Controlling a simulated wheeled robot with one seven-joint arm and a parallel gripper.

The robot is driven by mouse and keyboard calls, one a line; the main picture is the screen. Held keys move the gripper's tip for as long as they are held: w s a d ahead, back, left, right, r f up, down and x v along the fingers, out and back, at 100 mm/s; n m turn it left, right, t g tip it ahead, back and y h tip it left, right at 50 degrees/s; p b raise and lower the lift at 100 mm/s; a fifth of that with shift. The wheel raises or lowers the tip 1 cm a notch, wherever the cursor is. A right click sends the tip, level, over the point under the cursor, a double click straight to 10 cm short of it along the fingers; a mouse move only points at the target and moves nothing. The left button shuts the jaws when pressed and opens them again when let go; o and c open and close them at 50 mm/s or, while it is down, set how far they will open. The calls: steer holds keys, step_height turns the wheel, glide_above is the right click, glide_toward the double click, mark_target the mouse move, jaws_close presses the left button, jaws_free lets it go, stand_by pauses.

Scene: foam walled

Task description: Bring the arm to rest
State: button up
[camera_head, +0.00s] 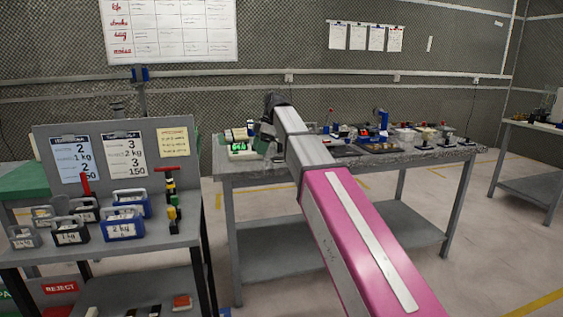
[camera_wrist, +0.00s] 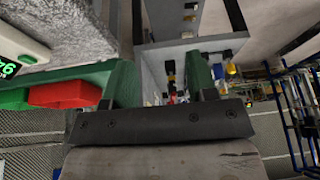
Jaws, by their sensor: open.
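My arm, pink and silver, reaches out over the grey workbench (camera_head: 330,163) in the head view. Its dark wrist end is above the bench's left part, and my gripper (camera_head: 264,137) is small and partly hidden there. In the wrist view my gripper (camera_wrist: 160,75) shows two green fingers set well apart, with nothing held between them. A device with a green lit display (camera_head: 239,147) stands on the bench just left of the gripper. It also shows at the left edge of the wrist view (camera_wrist: 10,68). A red bin (camera_wrist: 65,95) lies left of the fingers there.
A stand at the left carries labelled weights, such as a blue one (camera_head: 122,222), and a grey board (camera_head: 112,150) with sheets. Several small fixtures, including a blue one (camera_head: 383,122), stand on the bench right of my arm. Another table (camera_head: 532,128) is at the far right.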

steer(key=s+d+f+m+h, duration=0.1)
steer(key=s+d+f+m, duration=0.5)
steer(key=f, duration=0.5)
steer(key=s+d+f+m+t+h, duration=0.15)
steer(key=d+f+m, duration=0.25)
steer(key=d+f, duration=0.6)
steer(key=s+d+f+m, duration=0.4)
steer(key=s+f+m, duration=0.15)
steer(key=f, duration=0.75)
steer(key=s+d+f+m+h, duration=0.1)
steer(key=s+d+f+m, duration=0.5)
steer(key=s+d+f, duration=0.1)
step_height(320, 180, down, 2)
steer(key=shift+s+f+h, duration=0.1)
steer(key=shift+s+h, duration=0.25)
steer(key=shift+s, duration=0.15)
steer(key=shift+w, duration=0.1)
